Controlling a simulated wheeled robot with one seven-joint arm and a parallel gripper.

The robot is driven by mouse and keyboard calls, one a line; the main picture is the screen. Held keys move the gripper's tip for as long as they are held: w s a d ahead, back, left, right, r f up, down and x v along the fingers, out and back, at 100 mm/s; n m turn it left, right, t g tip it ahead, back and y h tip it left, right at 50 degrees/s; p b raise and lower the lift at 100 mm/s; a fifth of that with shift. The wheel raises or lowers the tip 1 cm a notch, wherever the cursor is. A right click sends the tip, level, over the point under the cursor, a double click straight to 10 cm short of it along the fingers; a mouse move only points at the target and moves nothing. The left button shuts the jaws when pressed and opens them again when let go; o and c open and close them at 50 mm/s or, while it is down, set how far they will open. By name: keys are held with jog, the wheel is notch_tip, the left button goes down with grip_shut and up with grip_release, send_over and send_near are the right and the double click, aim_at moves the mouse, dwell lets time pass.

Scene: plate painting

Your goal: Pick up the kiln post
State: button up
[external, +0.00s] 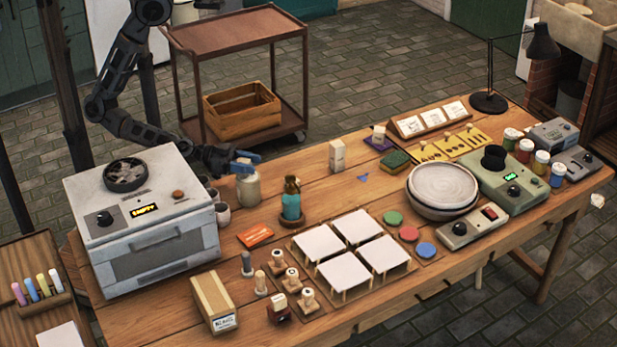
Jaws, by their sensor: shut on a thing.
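My gripper (246,161), with blue fingertips, is at the left-middle of the table, just right of the white kiln. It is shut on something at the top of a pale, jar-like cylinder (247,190). The fingers cover the gripped part, so I cannot tell whether it is this cylinder or a thing above it. A cream, square, upright block (337,156) that looks like a kiln post stands on the wood farther right, apart from my gripper.
The kiln (150,235) is close on the left, with small cups (222,215) beside it. A turquoise bottle (291,203) stands just right of the pale cylinder. White tiles (319,243) and stacked bowls (443,186) lie farther right. Bare wood surrounds the cream block.

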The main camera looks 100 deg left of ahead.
aim_at(253, 178)
jog(key=shift+r, duration=0.15)
jog(key=shift+c, duration=0.2)
notch_tip(253, 178, up, 9)
jog(key=p, duration=0.5)
jog(key=shift+p, duration=0.3)
jog(key=shift+w+r+b, duration=0.1)
jog(key=shift+b, duration=0.2)
jog(key=shift+w+d+f+m+g+h+b, duration=0.25)
jog(key=shift+d+f+m+h+b, duration=0.2)
jog(key=shift+f+m+h+b, duration=0.85)
jog(key=shift+w+d+f+m+g+h+b, duration=0.15)
jog(key=shift+w+d+f+h+b, duration=0.55)
jog(key=shift+f+b, duration=1.25)
jog(key=shift+d+f+m+g+h+b, duration=0.25)
jog(key=shift+f+m+h+b, duration=0.5)
jog(key=shift+f+h+b, duration=0.9)
jog(key=shift+r+y+b, duration=0.25)
jog(key=shift+y+b, duration=0.05)
jog(key=shift+y, duration=0.05)
